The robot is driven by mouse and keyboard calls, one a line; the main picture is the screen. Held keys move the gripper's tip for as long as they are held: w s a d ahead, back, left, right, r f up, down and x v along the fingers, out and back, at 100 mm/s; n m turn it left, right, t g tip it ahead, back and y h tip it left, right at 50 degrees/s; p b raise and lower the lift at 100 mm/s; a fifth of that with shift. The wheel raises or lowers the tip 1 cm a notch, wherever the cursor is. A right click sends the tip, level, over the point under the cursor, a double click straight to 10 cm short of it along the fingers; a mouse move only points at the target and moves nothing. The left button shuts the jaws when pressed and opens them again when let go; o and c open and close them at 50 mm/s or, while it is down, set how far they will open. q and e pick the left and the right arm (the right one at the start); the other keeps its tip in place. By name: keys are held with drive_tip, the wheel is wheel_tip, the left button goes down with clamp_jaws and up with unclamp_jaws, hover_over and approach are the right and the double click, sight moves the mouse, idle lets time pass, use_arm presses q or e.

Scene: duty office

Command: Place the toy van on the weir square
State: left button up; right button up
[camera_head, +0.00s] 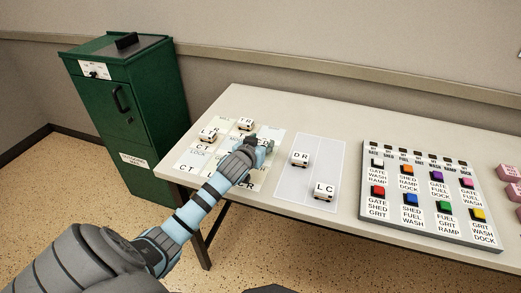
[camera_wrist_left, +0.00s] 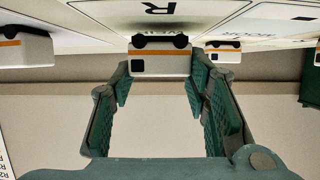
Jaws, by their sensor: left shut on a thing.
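My left gripper (camera_head: 262,146) reaches over the right part of the marked map sheet (camera_head: 188,157) on the table. It is shut on a white toy van with an orange stripe. In the left wrist view the van (camera_wrist_left: 160,62) sits between the fingertips of the gripper (camera_wrist_left: 158,80), upside down in the picture, its dark wheels towards the sheet. A square with partly covered lettering that seems to read WEIR (camera_wrist_left: 157,27) lies beside those wheels. I cannot tell whether the wheels touch it. In the head view the gripper mostly hides the van. My right gripper is not in view.
Other vans stand on the map, one marked TR (camera_head: 245,124) and one left of it (camera_head: 208,134). Vans DR (camera_head: 300,158) and LC (camera_head: 323,192) stand on a pale striped panel (camera_head: 318,147). A button board (camera_head: 372,222) is on the right. A green cabinet (camera_head: 150,110) stands left.

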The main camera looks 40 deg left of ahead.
use_arm(q)
drive_tip(key=shift+f, duration=0.5)
drive_tip(key=shift+r, duration=0.1)
drive_tip(key=o, duration=1.1)
drive_tip(key=shift+s+d+r, duration=0.1)
drive_tip(key=shift+s+r, duration=0.05)
drive_tip(key=shift+s, duration=0.1)
drive_tip(key=p+v, duration=0.3)
drive_tip(key=v, duration=0.8)
drive_tip(key=shift+s+d+r+p, duration=0.1)
drive_tip(key=shift+s+r+p, duration=0.1)
drive_tip(key=shift+p, duration=0.15)
drive_tip(key=shift+f, duration=0.15)
